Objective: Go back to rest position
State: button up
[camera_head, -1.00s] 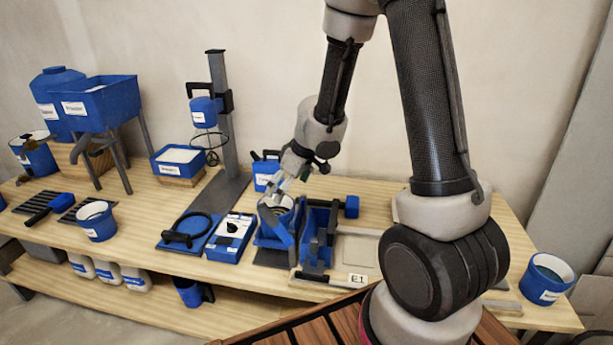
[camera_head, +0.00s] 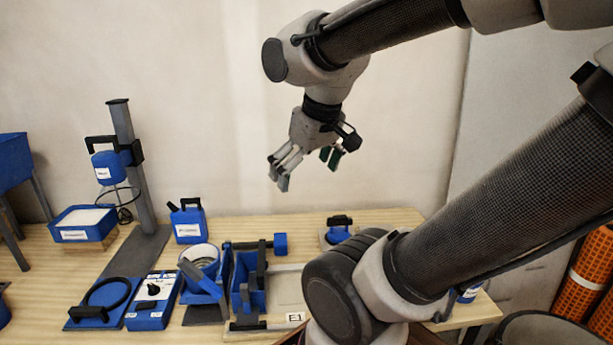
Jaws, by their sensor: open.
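My gripper (camera_head: 308,169) hangs in the air above the back of the wooden workbench (camera_head: 345,222), in front of the pale wall. Its fingers point down and are spread apart, with nothing between them. Below it to the left, a blue holder with a white round container (camera_head: 201,257) stands on the bench. Beside that container is a blue clamp-like fixture (camera_head: 246,285). The gripper is well clear of both. My arm's links cover the right part of the bench.
A mixer stand (camera_head: 133,170) rises at the left, with a blue tray of white powder (camera_head: 83,220) next to it. A blue jug (camera_head: 187,222), a blue control box (camera_head: 152,301) and a ring on a blue base (camera_head: 103,299) stand on the bench. Orange rolls (camera_head: 590,285) stand at the far right.

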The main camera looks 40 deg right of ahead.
jog(key=shift+s+a+y, duration=0.2)
jog(key=shift+s+a, duration=0.2)
jog(key=shift+s, duration=0.2)
jog(key=shift+s+a+y, duration=0.2)
jog(key=shift+s+a, duration=0.2)
jog(key=shift+s, duration=0.2)
dwell(0.4)
